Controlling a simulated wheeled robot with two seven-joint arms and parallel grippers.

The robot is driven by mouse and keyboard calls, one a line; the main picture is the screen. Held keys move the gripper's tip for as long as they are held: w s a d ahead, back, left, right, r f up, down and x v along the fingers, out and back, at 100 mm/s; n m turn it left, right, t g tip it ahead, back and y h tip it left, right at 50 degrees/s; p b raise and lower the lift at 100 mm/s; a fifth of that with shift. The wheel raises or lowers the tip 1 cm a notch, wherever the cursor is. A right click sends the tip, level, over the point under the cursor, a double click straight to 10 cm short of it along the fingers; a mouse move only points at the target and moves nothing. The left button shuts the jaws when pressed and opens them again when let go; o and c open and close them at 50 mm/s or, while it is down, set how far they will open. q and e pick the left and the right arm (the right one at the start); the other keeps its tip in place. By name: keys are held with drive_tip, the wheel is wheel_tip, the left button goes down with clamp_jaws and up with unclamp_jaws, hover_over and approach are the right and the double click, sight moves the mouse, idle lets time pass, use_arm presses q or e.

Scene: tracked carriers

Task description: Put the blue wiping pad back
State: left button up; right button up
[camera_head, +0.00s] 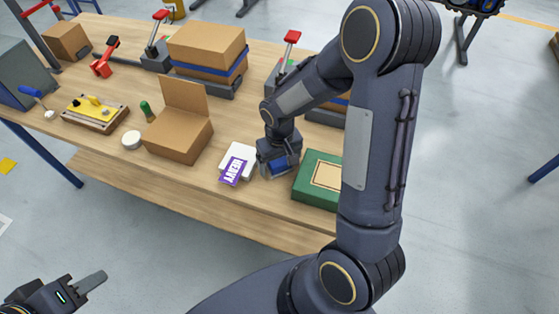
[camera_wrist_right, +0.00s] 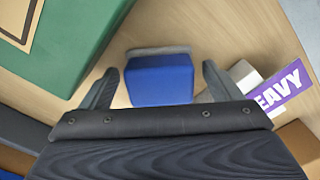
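The blue wiping pad (camera_wrist_right: 160,82) lies on the wooden table, with a grey strip along its far edge in the right wrist view. It also shows as a small blue patch in the head view (camera_head: 279,167), partly covered by my right gripper. My right gripper (camera_wrist_right: 160,84) is open, with one finger on each side of the pad and a narrow gap showing on both sides. In the head view my right gripper (camera_head: 278,164) is low over the table. My left gripper (camera_head: 78,286) is off the table at the lower left; its opening is unclear.
Right beside the pad are a white block with a purple HEAVY label (camera_head: 233,170) and a green box (camera_head: 316,181). An open cardboard box (camera_head: 178,137), a white disc (camera_head: 131,140) and a yellow-topped fixture (camera_head: 95,111) stand further left. Clamps and cartons line the back.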

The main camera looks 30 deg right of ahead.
sight(279, 160)
wheel_tip(279, 160, up, 11)
drive_tip(key=p, duration=0.1)
drive_tip(key=s+a+r+t+y, duration=0.2)
drive_tip(key=s+r, duration=0.2)
drive_tip(key=s, duration=0.4)
drive_tip(key=s+a+r+t+y, duration=0.1)
drive_tip(key=s+a+r+t, duration=0.1)
drive_tip(key=s, duration=0.7)
wheel_tip(279, 160, up, 3)
drive_tip(key=shift+f+m+t+y, duration=0.2)
drive_tip(key=shift+m+t+y, duration=0.15)
drive_tip(key=shift+t, duration=0.45)
